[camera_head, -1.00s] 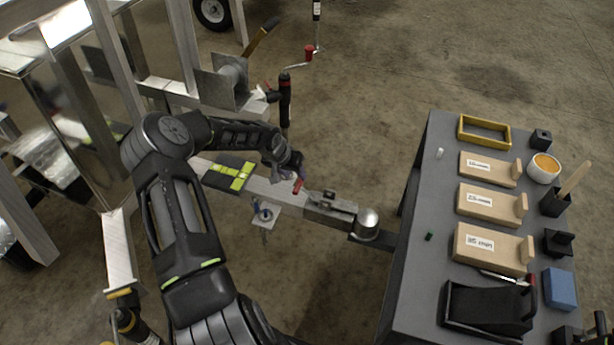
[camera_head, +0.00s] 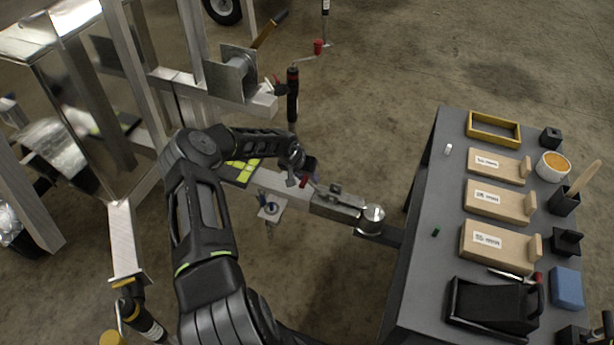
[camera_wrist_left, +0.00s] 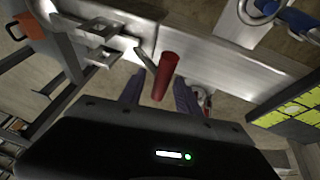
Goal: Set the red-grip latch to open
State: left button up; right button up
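The latch (camera_head: 337,198) sits on top of the silver trailer tongue, just behind the round coupler end (camera_head: 372,216). Its red grip (camera_head: 304,183) points left, back along the tongue. In the left wrist view the red grip (camera_wrist_left: 165,76) hangs on a thin metal lever from a bracket (camera_wrist_left: 98,42). My left gripper (camera_head: 300,174) is at the grip. In the wrist view its two dark fingers (camera_wrist_left: 158,95) are apart, with the grip's end between them and a gap on each side. Contact is not visible.
A grey table (camera_head: 420,262) with wooden blocks, a yellow tray (camera_head: 493,128) and a black holder stands to the right. A jack with a black handle (camera_head: 292,95) and a winch (camera_head: 233,75) stand behind my left arm. A padlock-like part (camera_head: 270,208) hangs beside the tongue.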

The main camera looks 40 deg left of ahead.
pick_arm(q)
jog(key=shift+c, duration=0.4)
jog(key=c, duration=0.7)
grip_shut()
jog(key=shift+s+f, duration=0.1)
jog(key=shift+s, duration=0.05)
